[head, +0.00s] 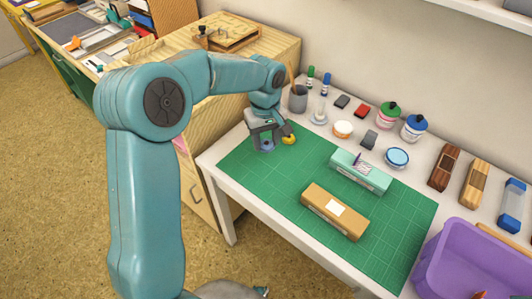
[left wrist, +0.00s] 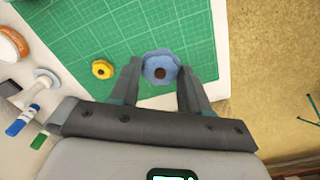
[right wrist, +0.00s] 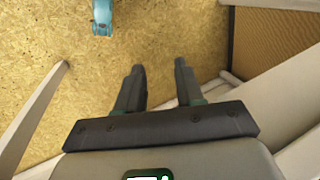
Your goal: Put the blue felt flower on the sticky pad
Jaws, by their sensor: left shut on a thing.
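The blue felt flower (left wrist: 160,66) has a dark brown centre and sits between the fingers of my left gripper (left wrist: 158,72), which is shut on it. In the head view my left gripper (head: 266,145) is low over the far left part of the green mat, with the blue flower (head: 267,145) partly hidden under it. I cannot tell whether the flower touches the mat. A small white square (head: 336,208), perhaps the sticky pad, lies on top of a tan block (head: 320,203). My right gripper (right wrist: 159,72) is open and empty above the floor.
A yellow flower (head: 289,140) lies right beside my left gripper. A mint block (head: 350,172) with a small purple item on top stands behind the tan block. Jars, a grey cup (head: 298,98) and stamps line the back. A purple bin (head: 475,262) stands right. The mat's front is clear.

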